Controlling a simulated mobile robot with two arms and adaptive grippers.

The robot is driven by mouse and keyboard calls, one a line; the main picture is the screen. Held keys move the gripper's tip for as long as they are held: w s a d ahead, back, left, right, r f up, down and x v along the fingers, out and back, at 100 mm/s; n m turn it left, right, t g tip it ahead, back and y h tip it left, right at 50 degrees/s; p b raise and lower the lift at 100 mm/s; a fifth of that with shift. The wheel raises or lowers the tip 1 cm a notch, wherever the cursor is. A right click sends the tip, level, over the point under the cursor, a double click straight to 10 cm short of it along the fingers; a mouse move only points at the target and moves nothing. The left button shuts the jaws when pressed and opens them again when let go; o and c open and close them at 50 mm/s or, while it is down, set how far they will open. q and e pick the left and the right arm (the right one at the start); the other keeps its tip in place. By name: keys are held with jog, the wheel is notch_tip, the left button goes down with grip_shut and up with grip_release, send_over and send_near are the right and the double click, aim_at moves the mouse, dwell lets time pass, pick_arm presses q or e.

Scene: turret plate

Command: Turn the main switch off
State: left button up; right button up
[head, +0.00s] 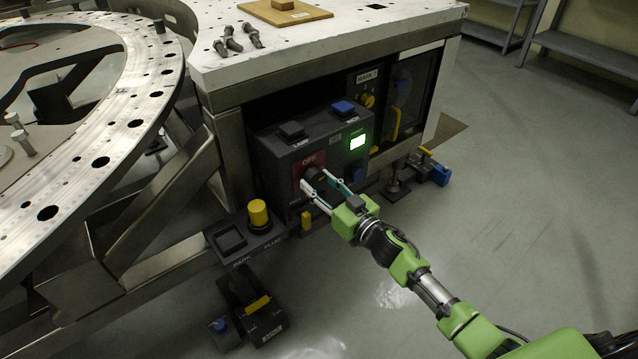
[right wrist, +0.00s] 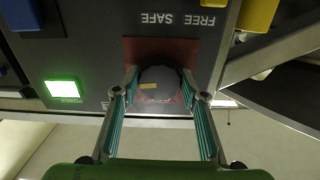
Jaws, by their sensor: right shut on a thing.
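The main switch is a dark round knob (head: 312,174) on a red plate (head: 303,187) marked OFF, on the front of a dark control box (head: 276,155). My right gripper (head: 322,182) reaches it from the lower right and is shut on the knob. In the right wrist view the knob (right wrist: 160,88) sits between the two fingers of the gripper (right wrist: 160,80), with a small yellow mark on its face. A lit green power lamp (head: 357,142) glows beside it, also seen as a bright lamp (right wrist: 63,90). My left gripper is not in view.
A white-topped bench (head: 330,45) overhangs the control box, with bolts (head: 230,42) and a wooden board (head: 285,12) on top. A large ring plate (head: 110,135) fills the left.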

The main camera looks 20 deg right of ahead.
jog(key=shift+n, duration=0.8)
jog(key=n, duration=0.2)
jog(key=shift+d+n, duration=0.1)
jog(key=shift+n, duration=0.3)
jog(key=n, duration=0.3)
jog(key=shift+n, duration=1.2)
jog(key=n, duration=0.2)
jog(key=shift+d+n, duration=0.1)
jog(key=shift+n, duration=0.2)
jog(key=shift+n+b, duration=0.4)
jog(key=shift+n, duration=0.8)
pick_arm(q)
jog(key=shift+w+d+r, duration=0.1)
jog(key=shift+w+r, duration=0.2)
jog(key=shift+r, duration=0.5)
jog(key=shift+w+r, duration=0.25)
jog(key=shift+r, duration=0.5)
pick_arm(e)
jog(key=shift+r+n, duration=0.1)
jog(key=shift+n, duration=0.9)
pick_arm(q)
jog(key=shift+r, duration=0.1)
